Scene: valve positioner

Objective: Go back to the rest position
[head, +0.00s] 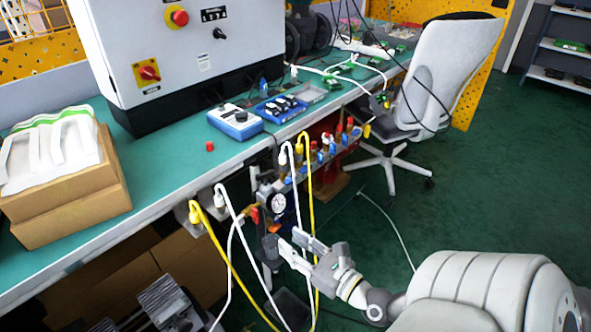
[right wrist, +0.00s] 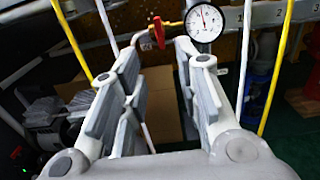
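My right gripper (head: 290,245) is in front of the bench, low beside the hanging cables. In the right wrist view its two fingers (right wrist: 157,75) stand wide apart with nothing between them. A round white pressure gauge (head: 278,203) is just beyond the fingertips; it also shows in the right wrist view (right wrist: 205,23). A small red valve handle (head: 255,214) on a brass fitting is left of the gauge, and it also shows in the right wrist view (right wrist: 158,32). It appears apart from the fingers. My left gripper is not in view.
Yellow and white cables (head: 309,190) hang around the right gripper. A green bench (head: 165,165) carries a cardboard box (head: 75,205), a control cabinet (head: 175,50) and a blue meter (head: 235,121). An office chair (head: 440,75) stands at the back right. Green floor is open at right.

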